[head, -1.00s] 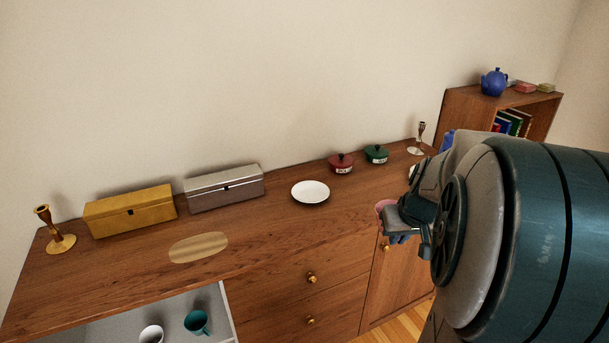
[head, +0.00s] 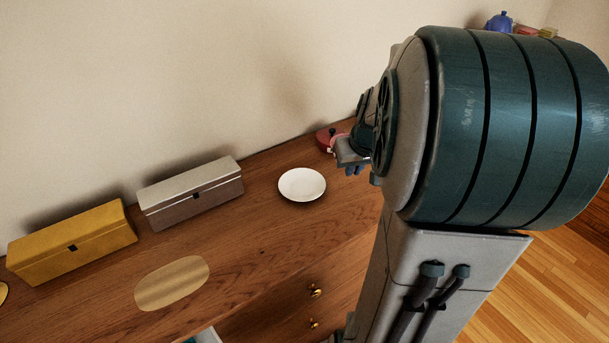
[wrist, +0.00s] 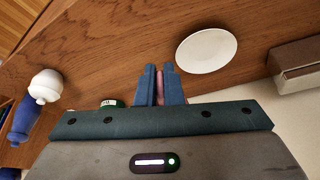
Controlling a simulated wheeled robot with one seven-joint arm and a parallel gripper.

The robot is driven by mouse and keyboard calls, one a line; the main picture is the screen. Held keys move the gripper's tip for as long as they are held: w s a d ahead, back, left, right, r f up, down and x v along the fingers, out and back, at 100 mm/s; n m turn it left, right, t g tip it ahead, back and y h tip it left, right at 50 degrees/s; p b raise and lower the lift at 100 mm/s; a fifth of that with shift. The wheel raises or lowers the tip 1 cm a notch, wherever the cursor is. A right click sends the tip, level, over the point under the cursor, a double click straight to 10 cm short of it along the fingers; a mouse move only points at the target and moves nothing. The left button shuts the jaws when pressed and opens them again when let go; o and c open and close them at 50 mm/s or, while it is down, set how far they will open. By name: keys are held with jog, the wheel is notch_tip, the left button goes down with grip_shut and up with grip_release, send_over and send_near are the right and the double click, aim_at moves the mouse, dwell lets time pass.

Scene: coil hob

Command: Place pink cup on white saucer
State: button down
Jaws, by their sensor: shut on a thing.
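The white saucer (head: 302,184) lies empty on the wooden cabinet top, right of the silver box. It also shows in the wrist view (wrist: 207,50), to the right of my fingers. My gripper (head: 348,160) is to the right of the saucer in the head view, apart from it. Its blue fingers (wrist: 160,72) are shut on the pink cup (wrist: 160,87), a thin strip of which shows between them. A bit of pink cup (head: 338,141) shows beside the gripper in the head view. Most of the cup is hidden by my gripper.
A red lidded pot (head: 324,138) stands behind my gripper, partly hidden. A green pot (wrist: 112,103) and a blue-and-white object (wrist: 38,103) show in the wrist view. Silver (head: 190,193) and gold (head: 72,242) boxes stand left. The wood around the saucer is clear.

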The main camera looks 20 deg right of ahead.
jog(key=w+a+f, duration=0.1)
jog(key=w+f, duration=0.1)
jog(key=w+a+f+p, duration=0.1)
jog(key=w+a+f, duration=0.1)
jog(key=w, duration=0.1)
jog(key=w+a+f, duration=0.2)
jog(key=w, duration=0.1)
jog(key=shift+w+a, duration=0.2)
jog(key=shift+w, duration=0.05)
notch_tip(320, 180, down, 4)
jog(key=shift+f+p, duration=0.1)
jog(key=shift+p, duration=0.2)
jog(key=shift+f+b, duration=0.45)
jog(key=shift+b, duration=0.05)
jog(key=shift+f, duration=0.2)
jog(key=shift+r, duration=0.1)
jog(key=c, duration=1.6)
grip_release()
jog(key=shift+o, duration=0.2)
